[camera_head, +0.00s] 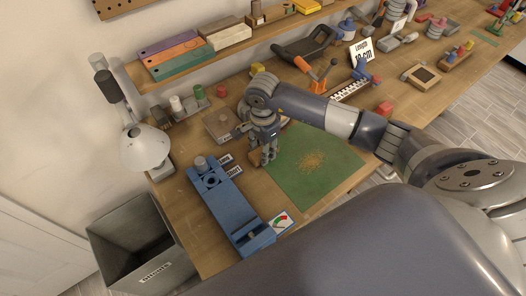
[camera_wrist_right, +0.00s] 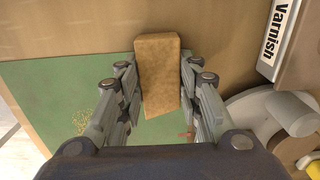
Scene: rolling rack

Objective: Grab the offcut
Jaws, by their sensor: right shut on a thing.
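The offcut (camera_wrist_right: 158,72), a plain light-brown wooden block, is between the fingers of my right gripper (camera_wrist_right: 158,88) in the right wrist view. The fingers are shut on it, one on each side. In the head view my right gripper (camera_head: 264,154) points down at the left edge of the green mat (camera_head: 320,182), and the block there is mostly hidden by the fingers. I cannot tell whether the block is clear of the bench. My left gripper is not in view.
A blue measuring fixture (camera_head: 228,205) with labels lies left of the mat. A grey bin (camera_head: 140,240) stands off the bench's left end. A white lamp (camera_head: 146,148) stands at the back left. Sawdust lies on the mat, whose front part is clear.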

